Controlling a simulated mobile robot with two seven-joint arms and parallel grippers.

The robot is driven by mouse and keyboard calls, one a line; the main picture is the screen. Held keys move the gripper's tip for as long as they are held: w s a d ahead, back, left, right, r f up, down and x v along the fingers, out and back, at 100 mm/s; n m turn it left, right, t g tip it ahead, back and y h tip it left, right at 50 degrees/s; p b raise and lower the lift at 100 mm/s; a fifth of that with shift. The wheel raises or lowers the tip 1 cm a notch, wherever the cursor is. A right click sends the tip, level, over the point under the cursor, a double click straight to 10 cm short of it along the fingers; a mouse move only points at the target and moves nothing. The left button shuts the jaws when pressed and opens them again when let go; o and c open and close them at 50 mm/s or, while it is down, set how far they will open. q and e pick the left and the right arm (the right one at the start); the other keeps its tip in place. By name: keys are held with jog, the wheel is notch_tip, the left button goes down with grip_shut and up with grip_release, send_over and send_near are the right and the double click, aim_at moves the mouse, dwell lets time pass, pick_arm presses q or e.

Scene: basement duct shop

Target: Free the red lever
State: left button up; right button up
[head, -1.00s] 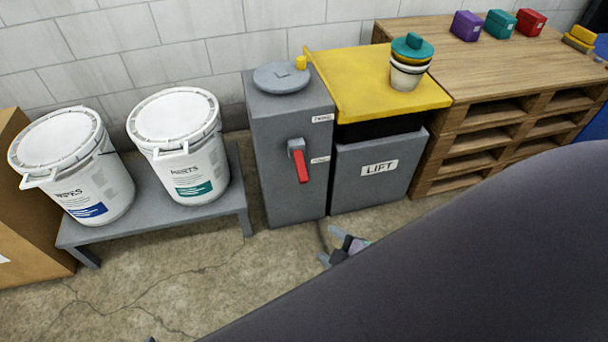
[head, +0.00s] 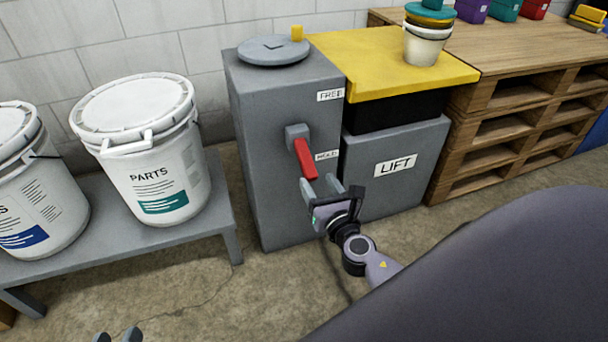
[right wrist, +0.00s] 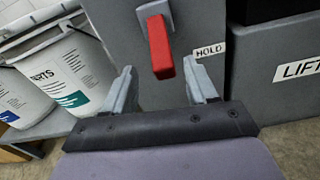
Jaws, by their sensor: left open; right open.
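The red lever (head: 306,158) is mounted on the front of a grey cabinet (head: 265,200). It slants down from its grey pivot toward the HOLD label (head: 326,156); the FREE label (head: 330,95) is higher up. My right gripper (head: 322,185) is open and empty, just in front of and below the lever's lower end. In the right wrist view the lever (right wrist: 160,45) hangs ahead, between and beyond the two open fingers (right wrist: 164,88), apart from them. My left gripper (head: 118,336) only shows its fingertips at the bottom edge, open, far from the lever.
A grey LIFT bin (head: 395,170) with a yellow lid (head: 400,60) stands right of the cabinet; tubs sit on the lid. White PARTS buckets (head: 150,150) stand on a low grey bench (head: 222,200) at left. A wooden pallet bench (head: 500,65) is at right.

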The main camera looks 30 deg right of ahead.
aim_at(310, 170)
jog(key=shift+w+d+f+n+b, duration=0.1)
jog(key=shift+w+d+n+b, duration=0.05)
jog(key=shift+w+n, duration=0.2)
jog(key=shift+w+d+f+n+b, duration=0.15)
jog(key=shift+w+n, duration=0.1)
jog(key=shift+w, duration=0.2)
jog(key=shift+b+x, duration=0.55)
jog(key=shift+x, duration=2.7)
jog(key=shift+r, duration=0.15)
grip_shut()
